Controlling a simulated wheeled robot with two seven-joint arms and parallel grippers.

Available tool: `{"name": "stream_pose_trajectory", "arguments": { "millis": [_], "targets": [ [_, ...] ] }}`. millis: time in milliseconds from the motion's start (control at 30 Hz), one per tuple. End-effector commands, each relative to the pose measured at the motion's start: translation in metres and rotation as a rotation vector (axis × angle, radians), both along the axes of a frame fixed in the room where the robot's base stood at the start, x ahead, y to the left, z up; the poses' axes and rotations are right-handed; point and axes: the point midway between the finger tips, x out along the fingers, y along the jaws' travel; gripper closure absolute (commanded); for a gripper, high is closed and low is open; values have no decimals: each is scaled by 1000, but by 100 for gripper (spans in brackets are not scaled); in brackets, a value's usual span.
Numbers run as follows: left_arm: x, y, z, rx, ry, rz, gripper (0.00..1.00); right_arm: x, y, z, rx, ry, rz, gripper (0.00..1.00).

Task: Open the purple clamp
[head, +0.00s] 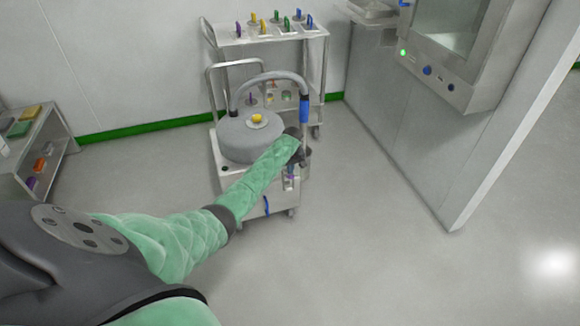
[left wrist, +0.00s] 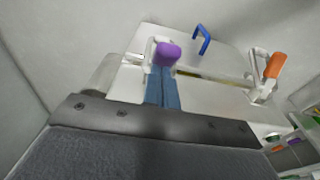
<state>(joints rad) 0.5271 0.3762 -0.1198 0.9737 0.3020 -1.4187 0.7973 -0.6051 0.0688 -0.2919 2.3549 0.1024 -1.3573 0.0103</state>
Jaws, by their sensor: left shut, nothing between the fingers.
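The purple clamp (left wrist: 168,53) has a purple grip on a pale metal mount, on a flat metal panel. In the head view a small purple bit of it (head: 290,179) shows on the front of the wheeled cart. My left gripper (left wrist: 160,85) shows as blue fingers pressed together with nothing between them. Its tips are right at the purple grip and overlap it in the left wrist view; I cannot tell if they touch. In the head view my left gripper (head: 291,168) is at the end of the green-sleeved arm, partly hidden by the wrist.
The cart (head: 236,178) carries a grey drum (head: 247,138) with a hose. An orange clamp (left wrist: 274,65) and a blue handle (left wrist: 204,40) are near the purple clamp. A rack (head: 270,38) stands behind, a shelf (head: 50,135) at left, a cabinet (head: 410,130) at right. The front floor is clear.

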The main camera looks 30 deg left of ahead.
Motion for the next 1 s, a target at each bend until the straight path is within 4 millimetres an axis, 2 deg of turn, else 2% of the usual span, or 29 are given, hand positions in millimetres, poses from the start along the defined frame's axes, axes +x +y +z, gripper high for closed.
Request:
{"name": "stream_pose_trajectory", "arguments": {
  "millis": [433,567,633,800,1000],
  "targets": [
    [-2,-3,0,30,-25,-2,100,-1,-1,8,-9,7,1,64],
    [-5,-7,-2,71,-56,-2,100,-2,-10,18,-29,26,-4,64],
    [-8,-10,-3,105,-82,-3,100,-3,-19,32,-44,39,-14,64],
    [-14,-18,-13,213,-167,-4,100,-9,-33,44,-78,77,-24,64],
    [-21,-27,-32,359,-285,-3,100,-9,-31,34,-75,75,-20,64]
  ]
}}
